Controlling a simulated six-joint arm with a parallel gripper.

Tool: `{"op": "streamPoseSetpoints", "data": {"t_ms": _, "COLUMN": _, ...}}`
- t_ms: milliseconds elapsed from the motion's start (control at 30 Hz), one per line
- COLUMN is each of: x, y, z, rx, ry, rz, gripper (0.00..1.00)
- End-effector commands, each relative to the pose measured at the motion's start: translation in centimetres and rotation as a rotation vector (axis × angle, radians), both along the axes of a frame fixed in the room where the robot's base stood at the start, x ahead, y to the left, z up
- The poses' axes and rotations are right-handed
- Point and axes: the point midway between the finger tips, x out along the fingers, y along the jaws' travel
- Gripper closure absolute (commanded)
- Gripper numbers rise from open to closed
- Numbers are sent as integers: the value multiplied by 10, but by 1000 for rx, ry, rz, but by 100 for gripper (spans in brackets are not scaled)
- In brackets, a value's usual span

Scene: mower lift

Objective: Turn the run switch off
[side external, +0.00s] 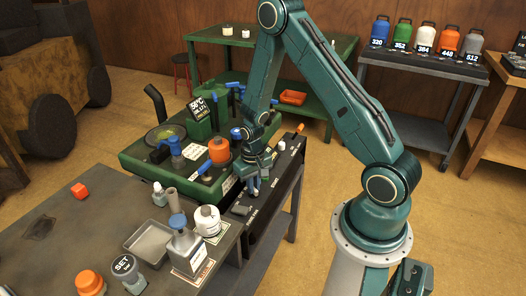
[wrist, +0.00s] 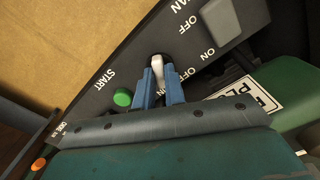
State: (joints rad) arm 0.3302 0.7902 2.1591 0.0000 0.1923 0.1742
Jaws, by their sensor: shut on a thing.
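My gripper (wrist: 160,73) reaches down over a black control panel (wrist: 120,60), its blue fingers shut on a small white switch lever (wrist: 157,62). The lever's tip shows between the fingertips; its base is hidden. OFF and ON lettering lies to the right of the lever, but no RUN label is readable, and I cannot tell which way the lever is set. In the side external view my gripper (side external: 254,182) is low over the panel (side external: 277,195), and the gripped lever is hidden there.
A grey block (wrist: 221,20) stands on the panel near FAN lettering.

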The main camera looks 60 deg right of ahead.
Motion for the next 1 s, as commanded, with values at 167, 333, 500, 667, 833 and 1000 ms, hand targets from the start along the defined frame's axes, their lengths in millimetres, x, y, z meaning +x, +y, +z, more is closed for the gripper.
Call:
{"op": "streamPoseSetpoints", "data": {"t_ms": 167, "x": 0, "y": 0, "z": 0, "rx": 0, "ry": 0, "rz": 54, "gripper": 100}}
{"op": "streamPoseSetpoints", "data": {"t_ms": 333, "x": 0, "y": 0, "z": 0, "rx": 0, "ry": 0, "rz": 149, "gripper": 100}}
{"op": "streamPoseSetpoints", "data": {"t_ms": 500, "x": 0, "y": 0, "z": 0, "rx": 0, "ry": 0, "rz": 283, "gripper": 100}}
{"op": "streamPoseSetpoints", "data": {"t_ms": 667, "x": 0, "y": 0, "z": 1, "rx": 0, "ry": 0, "rz": 431, "gripper": 100}}
{"op": "streamPoseSetpoints", "data": {"t_ms": 833, "x": 0, "y": 0, "z": 1, "rx": 0, "ry": 0, "rz": 593, "gripper": 100}}
{"op": "streamPoseSetpoints", "data": {"t_ms": 1000, "x": 0, "y": 0, "z": 1, "rx": 0, "ry": 0, "rz": 749, "gripper": 100}}
